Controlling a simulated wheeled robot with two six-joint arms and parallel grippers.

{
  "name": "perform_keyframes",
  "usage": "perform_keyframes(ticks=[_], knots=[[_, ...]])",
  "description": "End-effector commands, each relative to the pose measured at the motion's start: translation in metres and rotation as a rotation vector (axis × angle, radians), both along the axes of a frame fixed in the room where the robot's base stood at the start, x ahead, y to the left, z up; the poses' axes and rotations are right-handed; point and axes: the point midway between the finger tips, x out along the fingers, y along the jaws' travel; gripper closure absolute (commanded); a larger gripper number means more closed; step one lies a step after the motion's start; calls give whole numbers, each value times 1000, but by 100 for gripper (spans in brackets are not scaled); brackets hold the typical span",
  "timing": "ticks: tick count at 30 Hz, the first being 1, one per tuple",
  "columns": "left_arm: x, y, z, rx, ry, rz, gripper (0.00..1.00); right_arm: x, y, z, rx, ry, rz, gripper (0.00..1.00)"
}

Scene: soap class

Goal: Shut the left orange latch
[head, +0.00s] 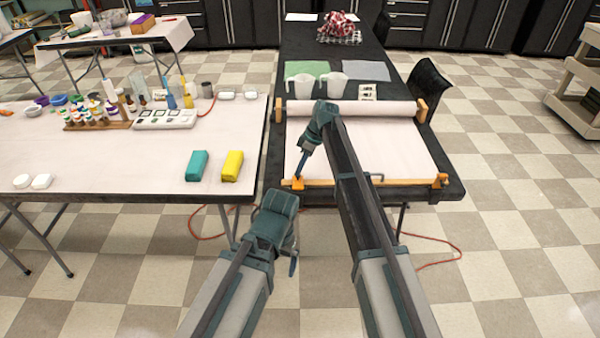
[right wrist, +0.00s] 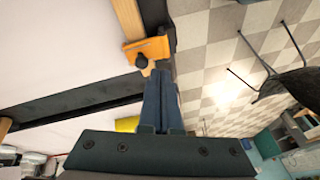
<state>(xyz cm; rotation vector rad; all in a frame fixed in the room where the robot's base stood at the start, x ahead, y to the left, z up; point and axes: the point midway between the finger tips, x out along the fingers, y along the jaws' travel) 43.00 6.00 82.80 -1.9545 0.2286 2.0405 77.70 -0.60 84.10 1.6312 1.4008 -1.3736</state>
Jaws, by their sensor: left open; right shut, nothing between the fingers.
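The left orange latch (head: 298,184) sits at the left end of the wooden bar (head: 330,182) along the front of the paper-covered table. In the right wrist view the latch (right wrist: 150,51) is an orange block with a dark knob, next to the bar. My right gripper (head: 301,177) is shut and empty, pointing down with its tips at the latch. In the right wrist view its fingertips (right wrist: 161,72) are beside the knob; I cannot tell if they touch. My left gripper (head: 293,268) is open and empty, lower and in front of the tables.
A matching orange latch (head: 440,181) is at the bar's right end. A paper roll (head: 350,108) lies across the table behind. The left table (head: 100,165) holds a teal block (head: 197,166), a yellow block (head: 232,166) and several bottles. A gap separates the tables.

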Motion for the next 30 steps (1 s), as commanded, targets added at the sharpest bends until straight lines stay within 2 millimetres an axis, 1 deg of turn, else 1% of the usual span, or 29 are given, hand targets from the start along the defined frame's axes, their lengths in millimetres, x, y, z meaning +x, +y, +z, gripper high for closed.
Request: perform_keyframes(ticks=[8,19,30], knots=[[0,0,2,0,0,0,0,-2,0,2,0,-1,1,100],[0,0,17,0,0,0,0,-2,0,17,0,-1,1,100],[0,0,17,0,0,0,0,-1,0,17,0,-1,1,100]])
